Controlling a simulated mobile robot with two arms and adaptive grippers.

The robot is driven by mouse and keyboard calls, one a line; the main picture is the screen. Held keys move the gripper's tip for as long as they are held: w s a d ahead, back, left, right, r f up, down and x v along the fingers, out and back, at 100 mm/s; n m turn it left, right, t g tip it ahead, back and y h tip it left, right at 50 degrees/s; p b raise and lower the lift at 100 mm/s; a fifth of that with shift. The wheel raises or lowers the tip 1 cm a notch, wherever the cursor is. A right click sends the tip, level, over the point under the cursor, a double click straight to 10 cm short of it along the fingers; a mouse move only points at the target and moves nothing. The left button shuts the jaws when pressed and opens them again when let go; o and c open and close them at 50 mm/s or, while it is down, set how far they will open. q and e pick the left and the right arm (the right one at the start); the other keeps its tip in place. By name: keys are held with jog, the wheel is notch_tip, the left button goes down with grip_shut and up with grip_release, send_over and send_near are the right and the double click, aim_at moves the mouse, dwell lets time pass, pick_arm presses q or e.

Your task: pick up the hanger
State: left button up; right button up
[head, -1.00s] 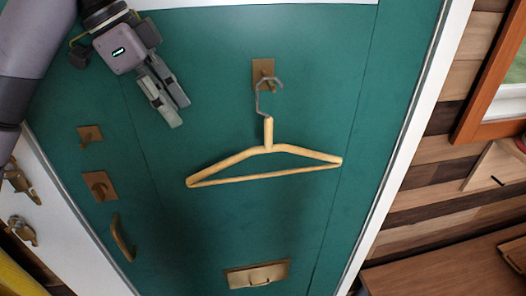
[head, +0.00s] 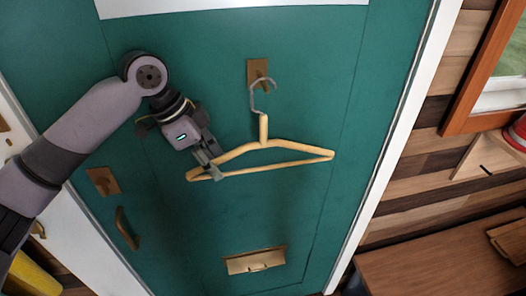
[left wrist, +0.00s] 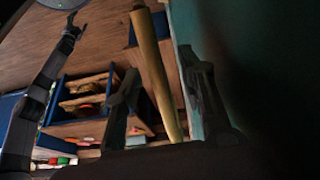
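The wooden hanger (head: 290,144) hangs by its metal hook from a brass wall hook (head: 259,75) on the green door. My left gripper (head: 212,168) is at the hanger's left end, its fingers around the sloping left arm. In the left wrist view, the wooden bar (left wrist: 155,70) runs between the two fingers (left wrist: 160,108). The fingers are apart, with a gap on the door side, so the gripper looks open. The head view does not show my right gripper; a dark arm-like shape at left in the left wrist view may be my right arm.
The green door (head: 190,240) has a brass letter slot (head: 255,261) below the hanger and a handle (head: 127,228) at left. A wooden bench (head: 440,255) stands at right. Blue-edged shelving (left wrist: 85,95) shows in the left wrist view.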

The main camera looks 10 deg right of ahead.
pick_arm(q)
jog(key=shift+s+d+f, duration=0.1)
jog(key=shift+d+f, duration=0.2)
jog(key=shift+f, duration=0.25)
jog(key=shift+c, duration=0.4)
grip_shut()
